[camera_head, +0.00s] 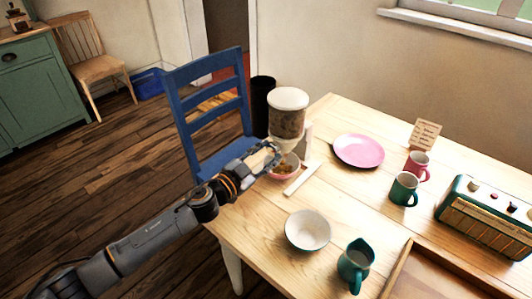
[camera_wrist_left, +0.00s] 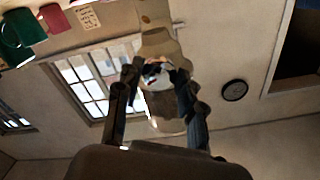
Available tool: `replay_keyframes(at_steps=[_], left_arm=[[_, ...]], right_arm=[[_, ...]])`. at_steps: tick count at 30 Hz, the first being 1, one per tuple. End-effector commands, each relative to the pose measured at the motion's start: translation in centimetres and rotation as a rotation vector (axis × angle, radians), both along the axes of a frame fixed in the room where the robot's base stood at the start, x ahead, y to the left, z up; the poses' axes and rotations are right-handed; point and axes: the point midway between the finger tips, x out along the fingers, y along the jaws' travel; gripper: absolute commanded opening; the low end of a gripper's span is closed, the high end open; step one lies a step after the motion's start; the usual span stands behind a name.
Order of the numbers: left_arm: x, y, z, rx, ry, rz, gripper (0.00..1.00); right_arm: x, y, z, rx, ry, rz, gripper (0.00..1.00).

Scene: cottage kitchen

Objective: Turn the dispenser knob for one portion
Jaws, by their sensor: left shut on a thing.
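The dispenser (camera_head: 288,120) has a clear container of brown pieces under a white lid and stands at the table's far left corner. My left gripper (camera_head: 270,155) reaches in from the left at its lower part and is shut on the dispenser knob. In the left wrist view the knob (camera_wrist_left: 156,72) shows between the two fingers, partly covered by them. A pinkish bowl (camera_head: 285,171) stands under the dispenser with some brown pieces in it, partly hidden by the gripper. My right gripper is in neither view.
A white bowl (camera_head: 308,231), a teal jug (camera_head: 355,264) and a pink plate (camera_head: 358,151) stand on the wooden table (camera_head: 350,205). A pale flat strip (camera_head: 301,180) lies beside the dispenser. A blue chair (camera_head: 212,105) is close behind my left arm. Mugs and a radio are at right.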

Motion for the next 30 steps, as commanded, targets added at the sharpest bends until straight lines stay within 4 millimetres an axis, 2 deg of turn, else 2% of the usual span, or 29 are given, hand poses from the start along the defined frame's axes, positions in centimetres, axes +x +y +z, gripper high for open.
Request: replay_keyframes(at_steps=[18, 19, 22, 30], left_arm=[[0.09, 0.04, 0.14, 0.044, -0.034, 0.001, 0.07], [0.09, 0.04, 0.14, 0.044, -0.034, 0.001, 0.4], [0.08, 0.04, 0.13, 0.044, -0.034, 0.001, 0.61], [0.03, 0.01, 0.05, 0.044, -0.033, 0.001, 0.61]], right_arm=[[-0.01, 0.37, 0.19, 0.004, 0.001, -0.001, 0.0], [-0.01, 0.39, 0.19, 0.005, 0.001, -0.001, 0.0], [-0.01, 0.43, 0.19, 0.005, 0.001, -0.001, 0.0], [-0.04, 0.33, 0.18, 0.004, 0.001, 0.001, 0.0]])
